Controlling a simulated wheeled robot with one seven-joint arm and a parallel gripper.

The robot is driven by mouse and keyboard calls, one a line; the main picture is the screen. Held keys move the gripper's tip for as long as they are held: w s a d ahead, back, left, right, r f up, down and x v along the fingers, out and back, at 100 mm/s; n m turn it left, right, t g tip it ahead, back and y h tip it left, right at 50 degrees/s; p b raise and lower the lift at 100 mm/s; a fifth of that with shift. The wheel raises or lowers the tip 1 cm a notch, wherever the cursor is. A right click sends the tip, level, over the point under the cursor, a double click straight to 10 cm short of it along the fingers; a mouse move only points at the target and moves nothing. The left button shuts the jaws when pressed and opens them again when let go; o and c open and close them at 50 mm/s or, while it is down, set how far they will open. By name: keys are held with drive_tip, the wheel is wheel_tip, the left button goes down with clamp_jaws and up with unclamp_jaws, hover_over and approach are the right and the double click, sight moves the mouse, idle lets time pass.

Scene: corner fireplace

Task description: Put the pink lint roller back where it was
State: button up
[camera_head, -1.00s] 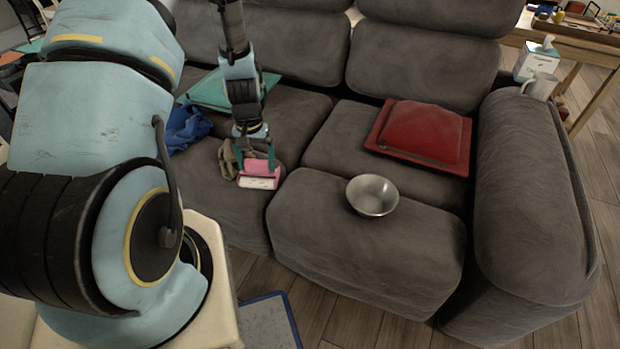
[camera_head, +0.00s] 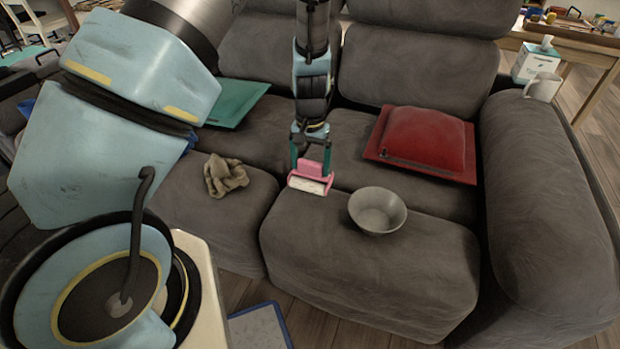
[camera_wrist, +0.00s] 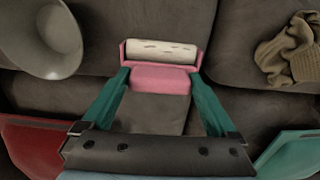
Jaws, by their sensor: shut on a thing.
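The pink lint roller (camera_head: 310,176) with its white roll is in my gripper, over the grey sofa seat, just left of the metal bowl in the head view. My gripper (camera_head: 311,160) points down and is shut on the roller's pink part. In the wrist view the lint roller (camera_wrist: 160,78) sits between the two green fingers of my gripper (camera_wrist: 160,84), its white roll at the far side. It seems held above the cushion; the exact gap cannot be told.
A grey metal bowl (camera_head: 377,211) stands on the front seat. A crumpled tan cloth (camera_head: 224,176) lies left. A mug (camera_head: 542,87) and a tissue box (camera_head: 535,62) are at the right armrest.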

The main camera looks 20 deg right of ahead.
sight(310, 175)
drive_tip(key=shift+f, duration=2.1)
drive_tip(key=shift+f, duration=0.2)
drive_tip(key=o, duration=0.8)
drive_tip(key=shift+r, duration=0.1)
